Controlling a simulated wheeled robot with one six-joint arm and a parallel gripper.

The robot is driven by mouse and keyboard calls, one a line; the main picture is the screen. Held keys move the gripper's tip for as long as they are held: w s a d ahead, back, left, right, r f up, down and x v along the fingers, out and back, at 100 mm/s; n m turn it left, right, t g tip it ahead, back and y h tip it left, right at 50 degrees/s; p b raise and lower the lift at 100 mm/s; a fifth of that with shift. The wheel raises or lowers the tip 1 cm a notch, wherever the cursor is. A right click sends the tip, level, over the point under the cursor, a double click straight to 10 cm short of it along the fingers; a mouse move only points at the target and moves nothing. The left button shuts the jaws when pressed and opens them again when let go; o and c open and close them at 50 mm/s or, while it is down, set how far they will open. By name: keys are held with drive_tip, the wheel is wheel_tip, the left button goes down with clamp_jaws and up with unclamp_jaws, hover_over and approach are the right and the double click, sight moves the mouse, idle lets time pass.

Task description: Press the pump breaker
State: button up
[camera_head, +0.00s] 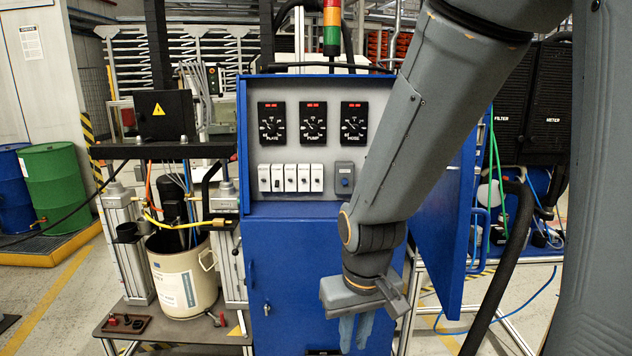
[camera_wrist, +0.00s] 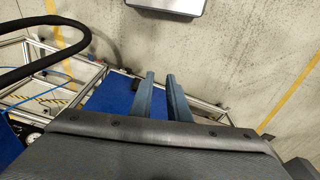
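The blue control cabinet (camera_head: 310,265) stands in the middle of the head view with its upper panel exposed. A row of several small white breakers (camera_head: 290,178) sits under the three dials. The middle dial (camera_head: 313,121) is labelled PUMP. Any breaker labels are too small to read, so I cannot tell which one is the pump breaker. My gripper (camera_head: 355,333) hangs low in front of the cabinet's lower door, pointing down, well below the breakers and to their right. In the wrist view, my gripper (camera_wrist: 160,78) shows a narrow gap between its fingers and holds nothing.
The cabinet's blue door (camera_head: 440,235) stands open at right. A black hose (camera_head: 500,265) hangs beyond it. A cream drum (camera_head: 183,275) stands left.

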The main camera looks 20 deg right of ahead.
drive_tip(key=shift+c, duration=1.3)
drive_tip(key=shift+w, duration=0.3)
clamp_jaws()
drive_tip(key=w+a+r+n+t+h+b, duration=0.1)
drive_tip(key=w+n+t, duration=0.4)
drive_tip(key=w+n, duration=0.6)
drive_tip(key=w+a+r+n+t+h+b, duration=0.1)
drive_tip(key=w+a+n+t+b, duration=0.3)
drive_tip(key=w+n, duration=0.7)
drive_tip(key=w+a+r+n+t+h+b, duration=0.1)
drive_tip(key=w+a+n+t+h+b, duration=0.2)
drive_tip(key=w, duration=2.7)
drive_tip(key=shift+w+r+n+t+b, duration=0.25)
drive_tip(key=shift+n+t+b, duration=1.05)
drive_tip(key=shift+n+t, duration=2)
drive_tip(key=shift+n+g, duration=0.7)
